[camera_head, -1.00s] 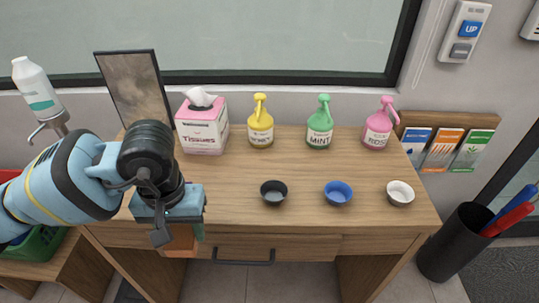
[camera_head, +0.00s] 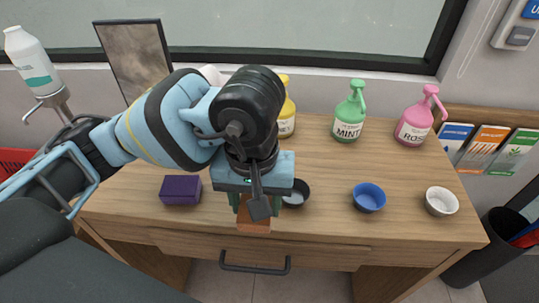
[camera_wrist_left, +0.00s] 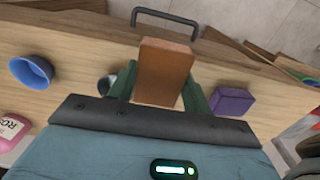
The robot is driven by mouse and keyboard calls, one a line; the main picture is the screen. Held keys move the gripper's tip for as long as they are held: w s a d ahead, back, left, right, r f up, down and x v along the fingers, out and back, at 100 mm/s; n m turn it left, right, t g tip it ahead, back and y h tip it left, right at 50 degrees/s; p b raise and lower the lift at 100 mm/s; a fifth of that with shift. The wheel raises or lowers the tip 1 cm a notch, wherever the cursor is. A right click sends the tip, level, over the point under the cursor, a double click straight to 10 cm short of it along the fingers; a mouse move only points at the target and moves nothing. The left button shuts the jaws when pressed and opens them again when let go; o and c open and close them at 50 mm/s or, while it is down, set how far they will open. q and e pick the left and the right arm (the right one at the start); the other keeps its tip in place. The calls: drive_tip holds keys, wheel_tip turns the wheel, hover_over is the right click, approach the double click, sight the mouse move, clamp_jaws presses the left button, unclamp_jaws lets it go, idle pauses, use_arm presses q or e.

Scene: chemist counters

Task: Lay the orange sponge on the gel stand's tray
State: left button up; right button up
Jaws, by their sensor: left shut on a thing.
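My left gripper (camera_head: 254,203) is shut on the orange sponge (camera_head: 254,221) and holds it near the table's front edge. In the left wrist view the orange sponge (camera_wrist_left: 163,72) is a brick-shaped block between the green fingers. The gel stand (camera_head: 50,100) is at the far left, with a white bottle (camera_head: 32,62) that has a teal label and a metal spout below it. The stand's tray is not visible; my left arm covers the area below. My right gripper is not in view.
A purple block (camera_head: 181,190) lies on the wooden table (camera_head: 330,222), left of my gripper. Black (camera_head: 295,193), blue (camera_head: 369,198) and white (camera_head: 441,201) bowls stand to the right. Yellow (camera_head: 287,115), green (camera_head: 350,113) and pink (camera_head: 417,117) bottles stand behind.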

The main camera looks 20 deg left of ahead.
use_arm(q)
drive_tip(key=w+a, duration=0.2)
drive_tip(key=w, duration=0.2)
drive_tip(key=w+a+f, duration=0.1)
drive_tip(key=w+a, duration=0.1)
drive_tip(key=w, duration=0.2)
drive_tip(key=w+a+p, duration=0.1)
drive_tip(key=w+a, duration=0.1)
drive_tip(key=w, duration=0.3)
drive_tip(key=shift+f, duration=0.15)
drive_tip(key=shift+w+a, duration=0.2)
drive_tip(key=shift+w, duration=0.05)
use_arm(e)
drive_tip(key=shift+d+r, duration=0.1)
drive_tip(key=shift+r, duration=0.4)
use_arm(q)
drive_tip(key=shift+w, duration=0.1)
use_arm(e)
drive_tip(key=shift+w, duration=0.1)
use_arm(q)
drive_tip(key=shift+w+a, duration=0.2)
drive_tip(key=shift+w, duration=0.1)
wheel_tip(320, 180, down, 3)
drive_tip(key=shift+f+p, duration=0.2)
drive_tip(key=shift+p, duration=0.1)
drive_tip(key=shift+f, duration=0.15)
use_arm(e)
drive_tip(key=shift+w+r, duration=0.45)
